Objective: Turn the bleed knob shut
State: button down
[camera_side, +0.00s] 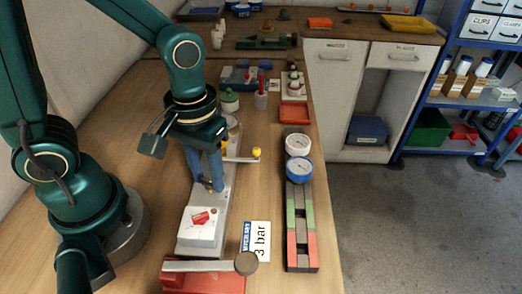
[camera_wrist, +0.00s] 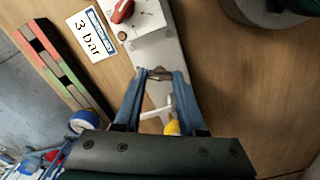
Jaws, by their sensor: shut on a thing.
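My gripper (camera_side: 213,187) points down over the long grey base plate (camera_side: 182,245). Its two blue fingers reach to a small metal knob, the bleed knob (camera_wrist: 160,73), which shows between the fingertips in the wrist view (camera_wrist: 158,74). The fingers are closed on the knob from both sides. In the side view the fingers mostly hide the knob. A white box with a red switch (camera_side: 201,217) stands on the near end of the plate. A lever with a yellow tip (camera_side: 256,153) sticks out to the right behind the fingers; its yellow end (camera_wrist: 172,128) also shows in the wrist view.
A "3 bar" card (camera_side: 257,241) lies right of the plate. A red-and-green scale strip (camera_side: 308,230) with two round gauges (camera_side: 299,168) stands further right. A red block with a grey bar (camera_side: 205,266) lies in front. Bottles and trays stand behind.

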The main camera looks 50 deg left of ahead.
aim_at(209, 180)
jog(key=m, duration=0.6)
jog(key=shift+m, duration=0.3)
jog(key=m, duration=0.6)
jog(key=shift+m, duration=0.3)
jog(key=shift+c, duration=2.4)
grip_release()
jog(key=shift+r, duration=0.1)
jog(key=shift+r, duration=2.5)
